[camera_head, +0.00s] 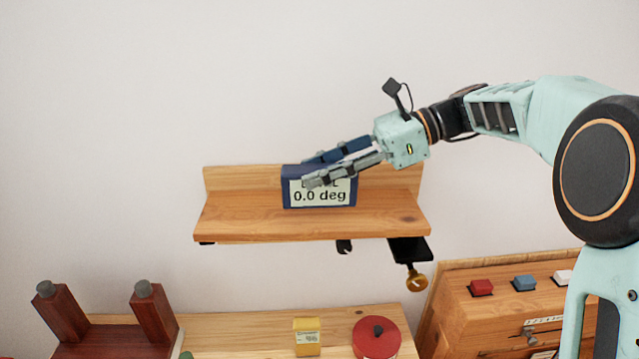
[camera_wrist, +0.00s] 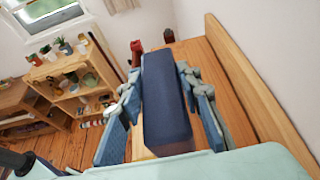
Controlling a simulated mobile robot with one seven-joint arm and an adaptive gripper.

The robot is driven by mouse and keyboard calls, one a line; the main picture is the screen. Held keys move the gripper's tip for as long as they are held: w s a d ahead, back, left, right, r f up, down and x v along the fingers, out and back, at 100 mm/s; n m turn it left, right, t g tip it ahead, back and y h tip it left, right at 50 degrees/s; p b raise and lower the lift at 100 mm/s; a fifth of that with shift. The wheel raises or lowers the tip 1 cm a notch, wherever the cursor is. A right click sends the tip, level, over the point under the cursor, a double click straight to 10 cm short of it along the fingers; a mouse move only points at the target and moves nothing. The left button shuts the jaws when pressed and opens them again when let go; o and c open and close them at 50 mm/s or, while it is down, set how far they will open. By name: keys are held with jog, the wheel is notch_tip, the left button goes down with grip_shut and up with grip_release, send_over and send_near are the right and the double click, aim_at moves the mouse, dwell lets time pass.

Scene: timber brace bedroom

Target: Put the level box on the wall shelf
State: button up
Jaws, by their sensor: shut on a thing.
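The level box (camera_head: 320,196) is dark blue with a white label reading "0.0 deg", and the upper line of the label is partly hidden by a finger. It is upright over the middle of the wooden wall shelf (camera_head: 235,222), in front of the shelf's back board. Its base is at or very near the shelf surface; I cannot tell whether it bears its weight there. My gripper (camera_head: 312,171) reaches in from the right and is shut on the box, one finger across the label side. In the wrist view the box (camera_wrist: 165,105) lies between both fingers.
The shelf is bare on both sides of the box. A black clamp with a brass knob (camera_head: 415,280) hangs under its right end. Below stand a yellow block (camera_head: 307,338), a red round object (camera_head: 376,340), dark red wooden posts (camera_head: 155,312) and a cabinet with coloured buttons (camera_head: 480,288).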

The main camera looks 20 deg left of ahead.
aim_at(319, 189)
jog(key=shift+w+a+f, duration=0.15)
jog(key=shift+f, duration=1.6)
jog(key=shift+f, duration=0.25)
jog(key=o, duration=1.4)
jog(key=shift+f, duration=0.1)
jog(key=shift+c, duration=0.2)
jog(key=shift+r, duration=0.2)
jog(key=shift+w+d+r, duration=0.2)
jog(key=shift+d, duration=0.05)
jog(key=v, duration=1.1)
jog(key=shift+d+r, duration=0.15)
jog(key=shift+d, duration=0.05)
